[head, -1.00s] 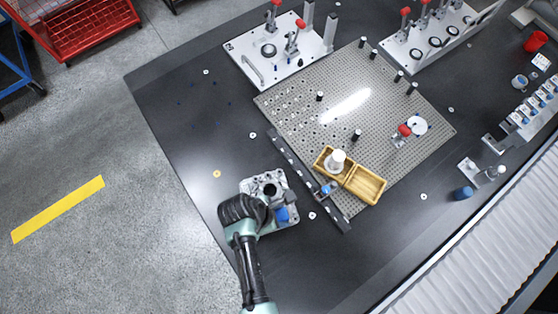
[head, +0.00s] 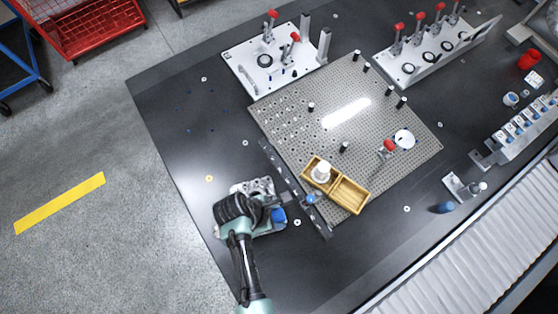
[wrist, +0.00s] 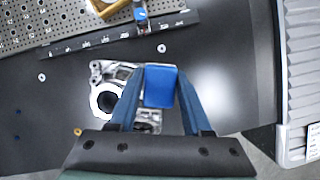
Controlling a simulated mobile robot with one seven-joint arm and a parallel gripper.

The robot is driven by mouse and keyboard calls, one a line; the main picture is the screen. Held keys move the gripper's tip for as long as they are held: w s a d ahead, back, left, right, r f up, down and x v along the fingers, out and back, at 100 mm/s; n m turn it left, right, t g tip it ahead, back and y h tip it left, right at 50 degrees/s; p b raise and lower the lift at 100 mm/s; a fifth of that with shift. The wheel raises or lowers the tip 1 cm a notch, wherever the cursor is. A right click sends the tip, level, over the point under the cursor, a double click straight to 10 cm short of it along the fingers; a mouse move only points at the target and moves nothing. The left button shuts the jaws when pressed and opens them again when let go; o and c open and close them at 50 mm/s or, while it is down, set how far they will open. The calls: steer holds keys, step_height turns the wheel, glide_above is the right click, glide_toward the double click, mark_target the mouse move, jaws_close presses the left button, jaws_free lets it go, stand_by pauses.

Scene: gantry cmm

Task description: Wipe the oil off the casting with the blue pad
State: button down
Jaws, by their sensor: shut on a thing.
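The casting (head: 259,186) is a light grey metal part with a round bore, lying on the black table near its front left edge. It also shows in the wrist view (wrist: 101,72), partly hidden by my gripper. The blue pad (wrist: 160,86) is between my fingertips, over the casting's right part in the wrist view. It shows in the head view (head: 279,215) beside my wrist. My gripper (wrist: 158,98) is shut on the pad. I cannot tell whether the pad touches the casting. No oil can be made out.
A dark rail (head: 293,187) runs beside the casting, along the perforated plate (head: 290,130). A wooden tray (head: 349,194) with a white container (head: 321,171) sits on the plate. White clamp fixtures (head: 270,70) stand behind. Bare table lies left of the plate.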

mark_target(282, 214)
steer(key=shift+r+p, duration=1.4)
steer(key=shift+r, duration=0.35)
